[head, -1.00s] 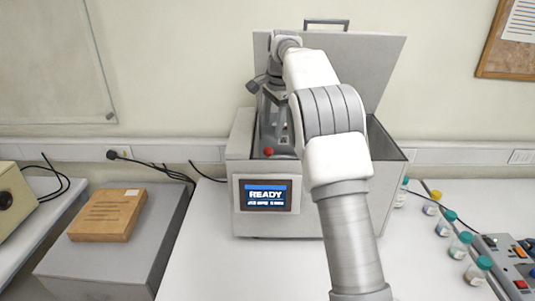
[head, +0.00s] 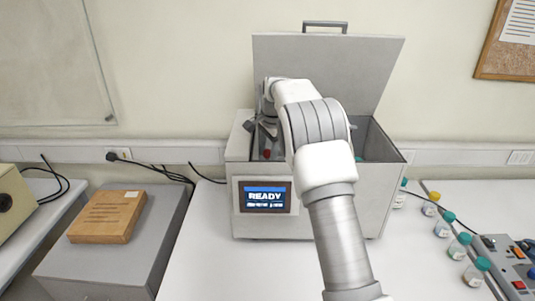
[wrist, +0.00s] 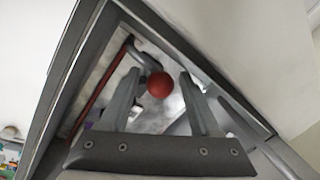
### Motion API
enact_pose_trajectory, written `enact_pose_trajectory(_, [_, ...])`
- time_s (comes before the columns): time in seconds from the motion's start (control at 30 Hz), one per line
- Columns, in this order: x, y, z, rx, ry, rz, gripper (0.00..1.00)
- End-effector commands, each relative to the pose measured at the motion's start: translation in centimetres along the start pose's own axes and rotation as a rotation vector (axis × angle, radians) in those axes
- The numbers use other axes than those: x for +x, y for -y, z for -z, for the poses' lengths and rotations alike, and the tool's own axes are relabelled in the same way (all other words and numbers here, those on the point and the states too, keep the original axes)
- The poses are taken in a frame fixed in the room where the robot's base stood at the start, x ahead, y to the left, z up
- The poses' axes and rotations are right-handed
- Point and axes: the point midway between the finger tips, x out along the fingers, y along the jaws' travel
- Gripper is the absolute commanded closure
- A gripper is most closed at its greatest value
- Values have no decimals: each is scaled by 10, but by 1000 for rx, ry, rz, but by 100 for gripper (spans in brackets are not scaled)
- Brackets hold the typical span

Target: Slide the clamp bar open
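A red ball knob (head: 267,154) shows inside the open grey machine (head: 322,200), near its left side. In the wrist view the same red knob (wrist: 159,85) appears between the two fingers of my gripper (wrist: 160,76). The fingers are spread, with a visible gap on each side of the knob. I cannot tell how far the fingertips are from it in depth. A short grey piece (wrist: 141,55) lies beside the knob; I cannot tell whether it is the clamp bar. My arm hides much of the machine's inside in the head view.
The machine's lid (head: 375,65) stands raised behind my arm. A lit screen (head: 265,197) on its front reads READY. Several capped bottles (head: 459,246) and a control box (head: 505,265) stand at right. A wooden box (head: 108,216) is at left.

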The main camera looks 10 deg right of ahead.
Motion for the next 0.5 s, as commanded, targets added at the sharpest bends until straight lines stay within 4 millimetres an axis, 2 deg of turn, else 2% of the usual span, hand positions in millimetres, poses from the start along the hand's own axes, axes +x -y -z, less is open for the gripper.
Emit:
enact_pose_trajectory(0.03, [0,0,0,0,0,0,48])
enact_pose_trajectory(0.3, [0,0,0,0,0,0,96])
enact_pose_trajectory(0.33, [-1,0,0,0,0,0,100])
enact_pose_trajectory(0.5, [-1,0,0,0,0,0,100])
